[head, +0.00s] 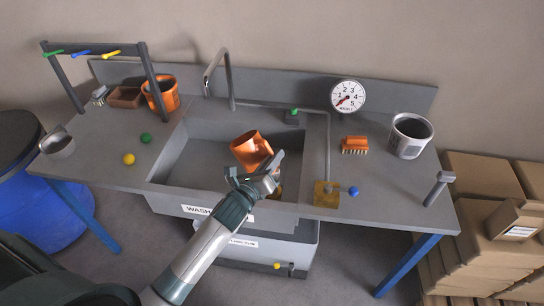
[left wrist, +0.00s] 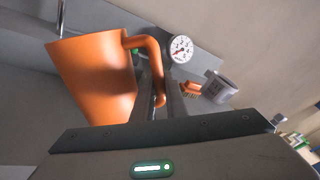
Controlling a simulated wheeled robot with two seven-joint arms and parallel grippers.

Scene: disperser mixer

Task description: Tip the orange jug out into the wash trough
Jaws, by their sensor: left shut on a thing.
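The orange jug (head: 250,147) is tilted above the wash trough (head: 175,158). Its mouth points up and to the left in the head view. My left gripper (head: 268,170) is shut on the jug's handle; the handle (left wrist: 153,62) shows between the fingers in the left wrist view, with the jug's body (left wrist: 92,75) to the left. My right gripper is in neither view.
A tap (head: 231,80) rises behind the trough. An orange pot (head: 160,94) stands at the back left, with a rack (head: 152,75) beside it. A dial gauge (head: 347,96), an orange brush (head: 355,145) and a grey pot (head: 410,136) are to the right. Boxes (head: 490,220) stand beyond the bench.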

